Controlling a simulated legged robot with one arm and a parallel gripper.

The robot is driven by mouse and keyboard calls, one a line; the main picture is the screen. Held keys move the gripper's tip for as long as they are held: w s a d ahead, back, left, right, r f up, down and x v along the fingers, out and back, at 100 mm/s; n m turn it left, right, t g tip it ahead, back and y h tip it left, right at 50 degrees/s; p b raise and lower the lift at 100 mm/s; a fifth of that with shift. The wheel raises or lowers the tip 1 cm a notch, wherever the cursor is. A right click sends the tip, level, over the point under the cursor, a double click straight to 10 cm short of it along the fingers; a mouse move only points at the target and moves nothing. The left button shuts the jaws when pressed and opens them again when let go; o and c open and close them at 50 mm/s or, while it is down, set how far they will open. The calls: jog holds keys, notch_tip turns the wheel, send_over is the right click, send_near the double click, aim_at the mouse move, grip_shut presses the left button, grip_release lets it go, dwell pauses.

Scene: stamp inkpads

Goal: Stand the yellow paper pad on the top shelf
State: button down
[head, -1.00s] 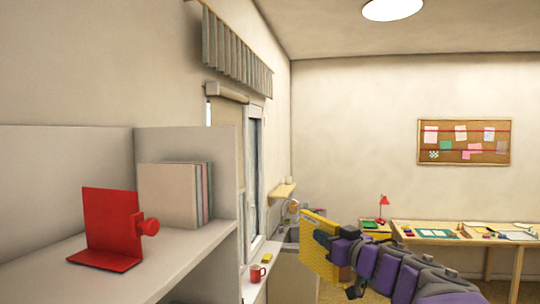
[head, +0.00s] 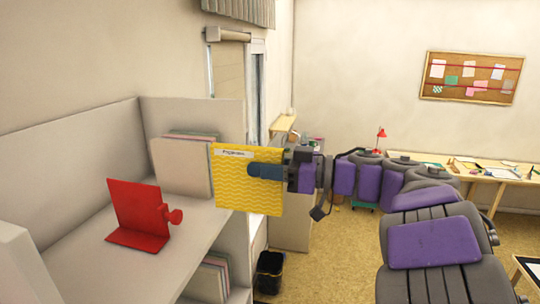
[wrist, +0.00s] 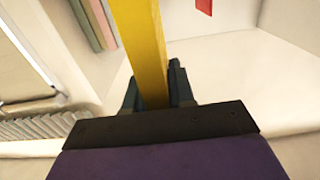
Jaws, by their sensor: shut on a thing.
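The yellow paper pad (head: 233,190) has a wavy pattern and a white label at its top. My gripper (head: 266,171) is shut on its right part and holds it upright in the air, at the right front of the top shelf (head: 200,215). In the wrist view the pad (wrist: 142,45) shows as a yellow edge between the two fingers (wrist: 155,90). In the head view the pad covers part of the shelf's right end. Whether it touches the shelf cannot be told.
A red bookend (head: 138,213) with a round knob stands on the top shelf. Several pale books or folders (head: 180,165) stand at the shelf's back right, close behind the pad. Between them the shelf is bare. A lower shelf holds more folders (head: 212,275).

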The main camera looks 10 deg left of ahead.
aim_at(214, 162)
jog(key=a, duration=0.9)
jog(key=shift+w+a+f, duration=0.3)
jog(key=shift+w, duration=0.1)
jog(key=shift+w+r, duration=0.15)
jog(key=shift+a, duration=0.75)
jog(key=a+f, duration=0.1)
jog(key=a, duration=0.5)
jog(key=shift+w+a+f, duration=0.15)
jog(key=shift+w+a, duration=0.15)
jog(key=shift+a, duration=0.05)
